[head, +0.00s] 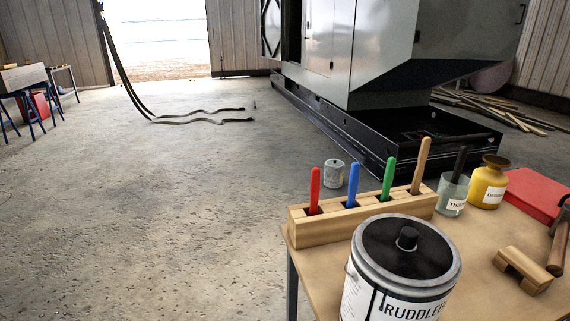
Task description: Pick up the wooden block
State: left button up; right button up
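A small pale wooden block (523,268) with a raised middle or notch lies on the right part of the workbench top (485,290). A longer wooden block (362,211) stands at the bench's back left edge, with red, blue, green and wood-coloured handles upright in its slots. I cannot tell which of the two the task names. Neither of my grippers is in view.
A large labelled can (402,262) with a black lid stands in front of the longer block. A glass jar (452,193), yellow bottle (490,182), red box (536,194) and a wooden-handled tool (558,245) surround the small block. Open concrete floor (150,210) lies left.

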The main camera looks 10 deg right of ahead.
aim_at(536, 280)
jog(key=z, duration=1.85)
